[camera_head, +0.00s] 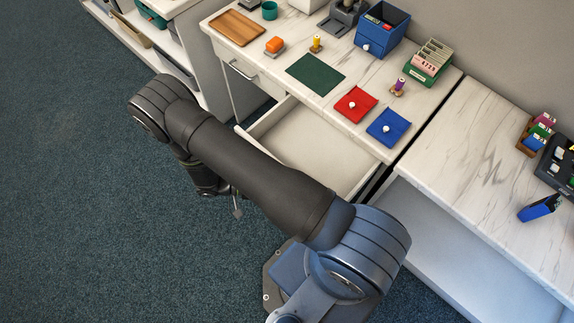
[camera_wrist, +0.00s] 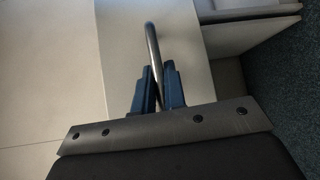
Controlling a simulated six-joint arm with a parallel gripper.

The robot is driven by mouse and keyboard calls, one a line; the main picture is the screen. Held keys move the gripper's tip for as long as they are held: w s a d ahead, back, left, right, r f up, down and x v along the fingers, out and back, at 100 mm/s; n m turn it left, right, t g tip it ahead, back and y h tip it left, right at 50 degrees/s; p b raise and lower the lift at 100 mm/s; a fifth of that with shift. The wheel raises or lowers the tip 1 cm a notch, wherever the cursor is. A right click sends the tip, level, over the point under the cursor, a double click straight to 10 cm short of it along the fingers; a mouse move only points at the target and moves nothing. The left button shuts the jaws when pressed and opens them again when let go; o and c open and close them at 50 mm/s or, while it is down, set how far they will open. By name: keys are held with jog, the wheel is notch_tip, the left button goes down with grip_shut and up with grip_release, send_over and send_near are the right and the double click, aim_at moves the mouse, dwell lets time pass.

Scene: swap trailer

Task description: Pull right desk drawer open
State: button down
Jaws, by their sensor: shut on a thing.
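The right desk drawer (camera_head: 310,143) stands pulled out from the pale marble-look desk (camera_head: 300,55) in the head view, and the visible part of its white inside looks empty. Its front is largely hidden behind my arm. In the wrist view a curved metal handle (camera_wrist: 152,45) stands out from a pale drawer front (camera_wrist: 120,60). The two blue fingers of my gripper (camera_wrist: 158,68) are shut on this handle, one on each side of it.
The left drawer, with its metal handle (camera_head: 242,71), is closed. On the desk are a wooden tray (camera_head: 237,27), a green mat (camera_head: 315,74), a red pouch (camera_head: 355,104), a blue pouch (camera_head: 388,128) and a blue box (camera_head: 383,28). Dark carpet (camera_head: 90,200) in front is clear.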

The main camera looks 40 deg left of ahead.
jog(key=shift+s, duration=0.8)
jog(key=c, duration=1.5)
grip_release()
jog(key=shift+a, duration=0.1)
jog(key=v, duration=1.7)
jog(key=shift+s, duration=0.15)
jog(key=x, duration=1.7)
jog(key=shift+w, duration=0.2)
